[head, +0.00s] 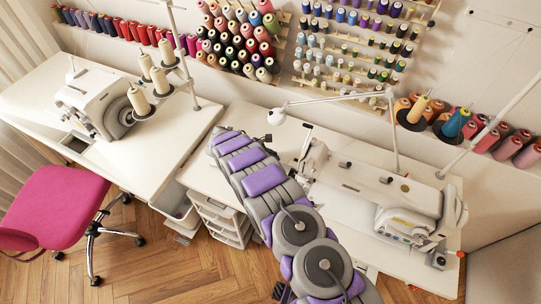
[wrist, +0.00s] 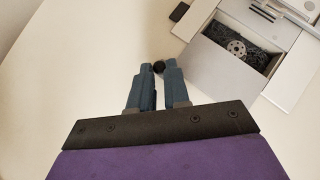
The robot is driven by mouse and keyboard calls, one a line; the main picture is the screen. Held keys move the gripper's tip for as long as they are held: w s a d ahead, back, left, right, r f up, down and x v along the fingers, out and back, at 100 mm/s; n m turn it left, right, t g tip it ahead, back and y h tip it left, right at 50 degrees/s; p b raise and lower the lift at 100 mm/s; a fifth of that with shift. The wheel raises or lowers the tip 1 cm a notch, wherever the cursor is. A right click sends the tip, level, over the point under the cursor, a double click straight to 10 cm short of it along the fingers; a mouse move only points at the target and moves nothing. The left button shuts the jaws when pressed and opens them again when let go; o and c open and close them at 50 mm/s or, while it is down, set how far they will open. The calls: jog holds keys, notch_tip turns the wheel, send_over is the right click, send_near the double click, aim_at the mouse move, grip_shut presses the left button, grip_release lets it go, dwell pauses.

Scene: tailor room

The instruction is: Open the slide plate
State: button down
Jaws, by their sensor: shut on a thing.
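In the wrist view, my gripper (wrist: 158,76) has its two blue-grey fingers close together over a white surface. They are shut on a small dark round piece (wrist: 158,67) at the fingertips. I cannot tell what it is attached to. To the upper right is a light grey machine bed with a silver plate (wrist: 216,70). Beside the plate, a rectangular opening (wrist: 237,47) shows a round perforated metal part inside. In the head view, my arm reaches over the right-hand white table (head: 232,113), left of a white sewing machine (head: 375,190). My fingertips are hidden there.
A second sewing machine (head: 100,100) stands on the left table. A white lamp (head: 277,117) is close to my arm's far end. Thread racks (head: 240,40) line the wall. A pink chair (head: 55,205) and drawers (head: 225,220) stand below the tables.

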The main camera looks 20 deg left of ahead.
jog(key=shift+w+d+r, duration=0.15)
jog(key=shift+d+r, duration=0.15)
jog(key=shift+d, duration=0.35)
jog(key=shift+w+a, duration=0.15)
jog(key=shift+a, duration=1.4)
jog(key=shift+d+r, duration=0.15)
jog(key=shift+d, duration=0.05)
jog(key=c, duration=1.4)
grip_release()
jog(key=shift+a, duration=0.1)
jog(key=shift+c, duration=0.2)
jog(key=o, duration=0.3)
jog(key=shift+f, duration=0.2)
jog(key=p+v, duration=0.1)
jog(key=v, duration=1.6)
jog(key=shift+a+p, duration=0.25)
jog(key=shift+p, duration=0.05)
